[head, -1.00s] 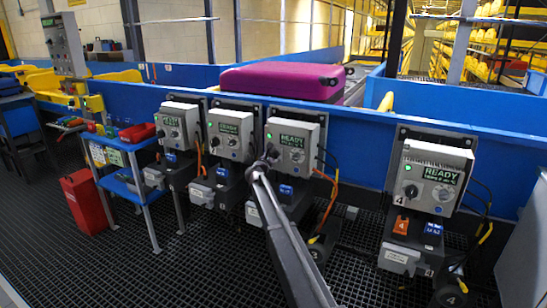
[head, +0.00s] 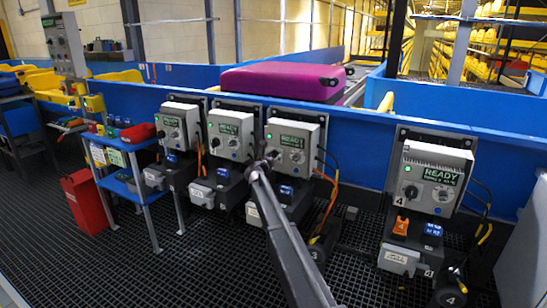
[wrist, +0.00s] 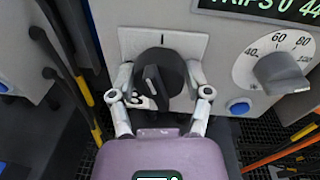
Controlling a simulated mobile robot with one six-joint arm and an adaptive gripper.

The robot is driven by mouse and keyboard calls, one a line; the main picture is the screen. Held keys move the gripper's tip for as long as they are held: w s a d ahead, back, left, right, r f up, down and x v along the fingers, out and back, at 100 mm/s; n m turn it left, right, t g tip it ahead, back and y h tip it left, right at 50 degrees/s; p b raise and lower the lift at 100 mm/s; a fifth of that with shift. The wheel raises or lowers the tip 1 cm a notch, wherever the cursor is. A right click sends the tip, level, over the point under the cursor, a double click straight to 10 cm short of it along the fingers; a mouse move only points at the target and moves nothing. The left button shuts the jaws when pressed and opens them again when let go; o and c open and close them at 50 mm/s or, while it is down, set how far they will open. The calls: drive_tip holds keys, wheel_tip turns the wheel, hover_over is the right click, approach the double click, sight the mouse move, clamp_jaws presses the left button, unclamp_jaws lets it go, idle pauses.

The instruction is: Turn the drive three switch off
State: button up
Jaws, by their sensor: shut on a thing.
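The third drive box (head: 297,140) from the left has a lit READY display and a green lamp. My gripper (head: 270,157) is at the left part of its front face. In the wrist view, a round black rotary switch (wrist: 153,82) sits on a white plate with a mark at the top. My gripper (wrist: 160,88) has a finger on each side of the switch and is shut on it. The raised grip of the switch runs nearly upright, tilted slightly. The fingers and the purple gripper body hide the lower part of the plate.
A grey dial (wrist: 282,72) with numbers and a blue button (wrist: 238,107) lie right of the switch. Another drive box (head: 436,172), marked 4, stands to the right, with two more to the left. Cables hang beside the boxes. A magenta suitcase (head: 280,80) lies behind the blue wall.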

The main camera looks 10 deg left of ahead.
drive_tip(key=n, duration=0.7)
drive_tip(key=shift+w+g+p, duration=0.2)
drive_tip(key=shift+g+p, duration=0.1)
drive_tip(key=n, duration=0.6)
drive_tip(key=shift+a+h, duration=0.1)
drive_tip(key=shift+h, duration=0.3)
drive_tip(key=shift+n, duration=0.3)
drive_tip(key=o, duration=1.2)
drive_tip(key=shift+c, duration=0.2)
drive_tip(key=shift+s, duration=0.1)
drive_tip(key=shift+m, duration=0.4)
